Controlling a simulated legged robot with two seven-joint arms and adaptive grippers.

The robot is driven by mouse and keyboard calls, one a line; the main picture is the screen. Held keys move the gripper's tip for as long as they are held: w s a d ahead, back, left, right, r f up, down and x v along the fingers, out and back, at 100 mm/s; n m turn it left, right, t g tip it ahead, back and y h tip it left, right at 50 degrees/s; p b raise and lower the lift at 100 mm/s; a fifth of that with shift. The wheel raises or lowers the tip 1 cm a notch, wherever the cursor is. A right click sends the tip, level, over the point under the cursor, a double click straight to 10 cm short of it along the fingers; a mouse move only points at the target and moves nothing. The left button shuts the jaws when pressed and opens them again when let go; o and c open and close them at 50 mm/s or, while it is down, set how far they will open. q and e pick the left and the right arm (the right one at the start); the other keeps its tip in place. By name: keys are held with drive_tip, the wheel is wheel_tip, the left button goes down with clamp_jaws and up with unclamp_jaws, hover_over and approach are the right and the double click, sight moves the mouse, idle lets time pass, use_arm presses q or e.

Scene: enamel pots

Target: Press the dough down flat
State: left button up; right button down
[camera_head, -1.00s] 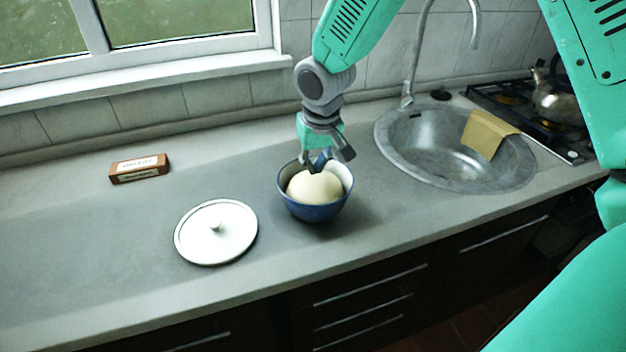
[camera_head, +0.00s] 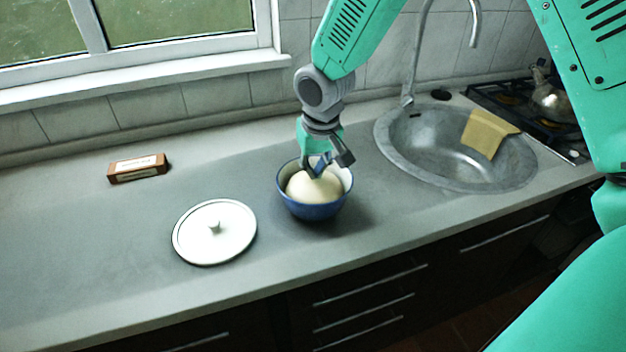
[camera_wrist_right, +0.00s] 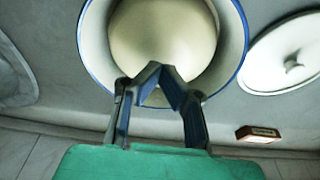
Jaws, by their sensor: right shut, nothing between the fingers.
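The dough (camera_head: 314,188) is a pale, smooth, rounded dome inside a blue enamel bowl (camera_head: 313,211) with a white inside. The bowl stands on the counter left of the sink. My right gripper (camera_head: 316,174) is shut and empty, with its fingertips at the back edge of the dough, inside the bowl's rim. In the right wrist view the dough (camera_wrist_right: 165,38) is a rounded mound and the shut fingertips (camera_wrist_right: 158,72) overlap its edge. I cannot tell whether they touch it. My left gripper is not in view.
A white lid (camera_head: 214,233) with a knob lies flat left of the bowl. A brown labelled block (camera_head: 138,168) sits farther back. A metal sink (camera_head: 512,176) with a yellow cloth (camera_head: 489,134) and a stove with a kettle (camera_head: 551,97) are to the right.

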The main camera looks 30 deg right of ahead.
sight(315, 181)
drive_tip(key=shift+s+f+b, duration=0.1)
drive_tip(key=shift+f+b, duration=0.75)
drive_tip(key=shift+f, duration=1.15)
drive_tip(key=shift+r, duration=0.2)
idle(0.4)
wheel_tip(315, 181, up, 8)
drive_tip(key=p, duration=0.8)
drive_tip(key=shift+f, duration=0.1)
